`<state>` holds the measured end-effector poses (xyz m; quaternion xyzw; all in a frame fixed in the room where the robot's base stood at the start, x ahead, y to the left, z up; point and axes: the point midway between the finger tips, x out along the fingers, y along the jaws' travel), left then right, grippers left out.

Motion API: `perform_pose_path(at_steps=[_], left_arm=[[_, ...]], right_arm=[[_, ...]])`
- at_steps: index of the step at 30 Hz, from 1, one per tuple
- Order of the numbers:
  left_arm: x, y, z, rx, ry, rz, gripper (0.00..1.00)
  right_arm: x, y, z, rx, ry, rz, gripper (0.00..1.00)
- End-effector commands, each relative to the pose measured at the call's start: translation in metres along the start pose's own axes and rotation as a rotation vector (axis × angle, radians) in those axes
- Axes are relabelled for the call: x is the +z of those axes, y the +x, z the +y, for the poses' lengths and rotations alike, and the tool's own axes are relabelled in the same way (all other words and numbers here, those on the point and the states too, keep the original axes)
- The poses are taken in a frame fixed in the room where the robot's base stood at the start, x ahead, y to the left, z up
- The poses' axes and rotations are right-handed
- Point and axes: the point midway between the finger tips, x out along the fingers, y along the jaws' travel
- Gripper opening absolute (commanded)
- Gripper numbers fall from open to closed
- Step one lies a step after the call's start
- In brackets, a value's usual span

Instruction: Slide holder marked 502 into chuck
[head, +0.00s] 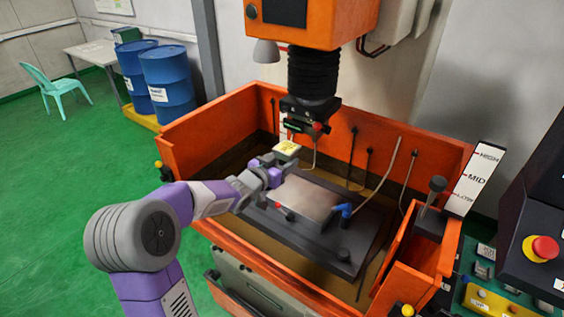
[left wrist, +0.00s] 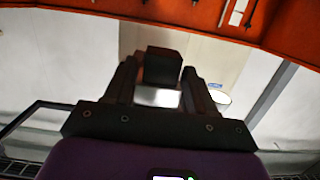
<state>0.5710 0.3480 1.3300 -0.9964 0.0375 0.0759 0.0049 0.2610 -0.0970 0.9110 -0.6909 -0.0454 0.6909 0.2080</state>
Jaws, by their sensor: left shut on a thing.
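My left gripper (head: 277,162) reaches in over the orange tank and is shut on a small holder with a pale yellow top (head: 287,148). In the left wrist view, the fingers (left wrist: 160,82) close around this holder, which shows there as a dark block (left wrist: 163,65) with a bright metal part below it. I cannot read a number on it. The chuck (head: 306,116) hangs under the black bellows of the machine head, with a red knob at its right side. The holder is just below and left of the chuck, apart from it in the picture. My right gripper is not in view.
The orange tank wall (head: 225,115) surrounds the work area. A flat metal block (head: 302,200) lies on the dark table inside, with a blue fitting (head: 343,209) beside it. Thin hoses rise along the back wall. A control panel with a red button (head: 544,248) stands at right.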

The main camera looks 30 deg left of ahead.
Motion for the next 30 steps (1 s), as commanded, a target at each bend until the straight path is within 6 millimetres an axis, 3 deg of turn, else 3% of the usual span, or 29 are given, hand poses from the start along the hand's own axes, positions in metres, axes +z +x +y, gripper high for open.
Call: perform_pose_path(at_steps=[30], left_arm=[[-0.008,0.038,0.001,0.001,0.001,0.005,0.07]], right_arm=[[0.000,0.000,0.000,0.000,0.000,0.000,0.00]])
